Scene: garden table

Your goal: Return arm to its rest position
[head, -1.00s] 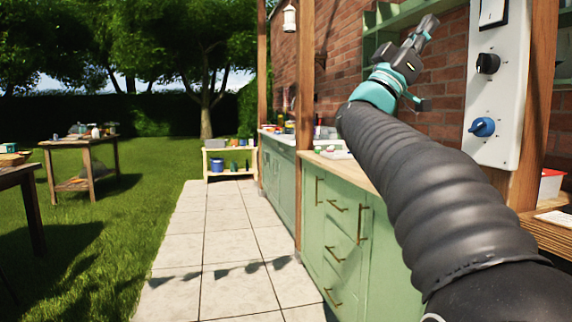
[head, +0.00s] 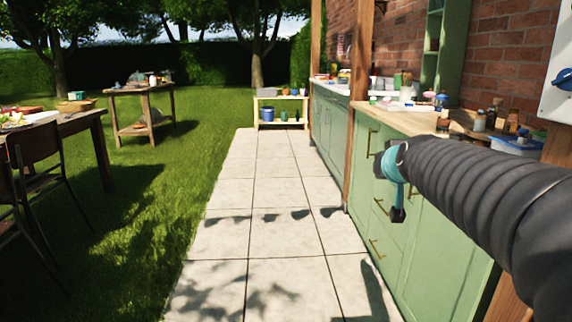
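My arm reaches in from the right edge in its black ribbed sleeve, and its teal wrist end hangs in front of the green cabinet (head: 420,250). My gripper (head: 397,212) shows only as a small dark part below the teal wrist. Its fingers cannot be made out, so whether it is open or shut is unclear. No held object is visible.
The worktop (head: 405,117) carries several jars and bottles. A wooden post (head: 360,110) stands close behind my wrist. The paved path (head: 275,190) is clear. A table (head: 85,122) with chairs stands left.

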